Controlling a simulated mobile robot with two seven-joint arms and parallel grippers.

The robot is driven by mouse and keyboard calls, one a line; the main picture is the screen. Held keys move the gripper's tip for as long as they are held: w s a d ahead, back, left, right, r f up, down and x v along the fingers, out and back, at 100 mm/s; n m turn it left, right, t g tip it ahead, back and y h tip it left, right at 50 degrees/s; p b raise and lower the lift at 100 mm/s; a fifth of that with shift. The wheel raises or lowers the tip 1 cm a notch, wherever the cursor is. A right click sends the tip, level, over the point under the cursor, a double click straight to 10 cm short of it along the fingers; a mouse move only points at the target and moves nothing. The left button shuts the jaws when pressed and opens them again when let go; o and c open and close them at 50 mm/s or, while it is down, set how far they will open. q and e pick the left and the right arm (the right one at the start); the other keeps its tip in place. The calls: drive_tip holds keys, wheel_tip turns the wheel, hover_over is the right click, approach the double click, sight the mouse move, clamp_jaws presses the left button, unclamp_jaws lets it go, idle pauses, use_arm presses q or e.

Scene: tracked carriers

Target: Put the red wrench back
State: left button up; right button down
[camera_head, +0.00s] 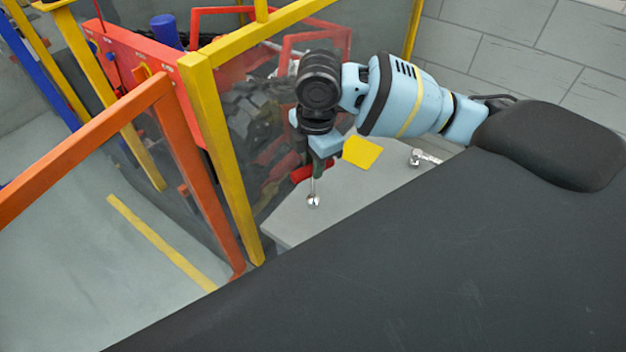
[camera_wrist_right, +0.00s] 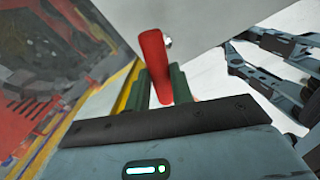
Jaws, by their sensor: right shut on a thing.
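The red wrench is in my right gripper (camera_head: 318,170), which is shut on its red handle. In the head view its bright metal end (camera_head: 313,200) points down over a pale grey surface (camera_head: 335,208), and part of the handle is hidden by the gripper. I cannot tell whether the metal end touches that surface. In the right wrist view the red handle (camera_wrist_right: 154,62) stands between the green fingers (camera_wrist_right: 162,88), leaning slightly. My left gripper is in neither view.
A yellow patch (camera_head: 362,151) and another metal tool end (camera_head: 420,157) lie on the grey surface. A yellow-framed clear panel (camera_head: 222,130) stands left of my gripper, joined by an orange-framed one (camera_head: 185,150). Behind them is red tracked machinery (camera_head: 125,55).

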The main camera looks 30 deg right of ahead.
hover_over(313, 198)
drive_tip(key=shift+w+d+f, duration=0.1)
drive_tip(key=shift+w+f, duration=0.05)
drive_tip(key=shift+f, duration=1.15)
drive_tip(key=shift+w+d+f, duration=0.1)
drive_tip(key=shift+f, duration=1.2)
drive_tip(key=c, duration=1.2)
unclamp_jaws()
drive_tip(key=r, duration=1.2)
drive_tip(key=shift+s, duration=0.35)
